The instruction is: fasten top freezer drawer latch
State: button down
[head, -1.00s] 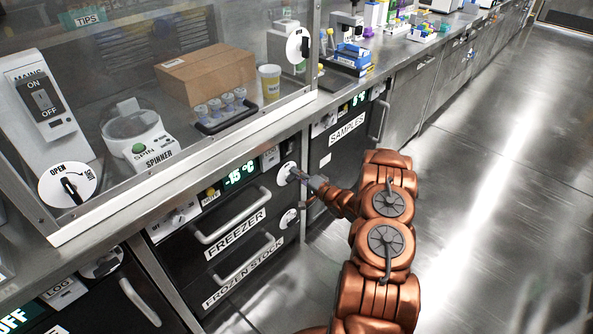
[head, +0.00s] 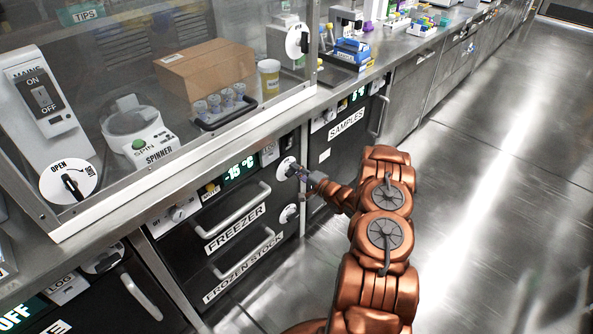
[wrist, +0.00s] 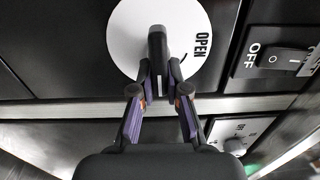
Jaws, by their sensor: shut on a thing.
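The top freezer drawer (head: 205,225), labelled FREEZER, looks shut. Its latch (head: 287,168) is a round white plate at the drawer's upper right with a dark handle. In the wrist view the white plate (wrist: 125,40) bears the word OPEN, and the black latch handle (wrist: 157,48) stands over it, between my fingertips. My gripper (head: 303,175) is at this latch and is shut on the handle; the purple-sided fingers also show in the wrist view (wrist: 159,80). The gripper hides part of the latch.
A second latch (head: 288,214) sits below, beside the FROZEN STOCK drawer (head: 245,265). In the wrist view an OFF rocker switch (wrist: 290,58) is right of the latch. The SAMPLES unit (head: 345,130) stands to the right. The floor (head: 480,230) on the right is clear.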

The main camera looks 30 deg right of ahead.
jog(key=c, duration=1.2)
grip_release()
jog(key=shift+a+f, duration=0.2)
jog(key=shift+a, duration=0.35)
jog(key=shift+o, duration=0.2)
jog(key=shift+d+r, duration=0.1)
jog(key=shift+d, duration=0.2)
jog(key=shift+d, duration=0.1)
jog(key=v, duration=1.2)
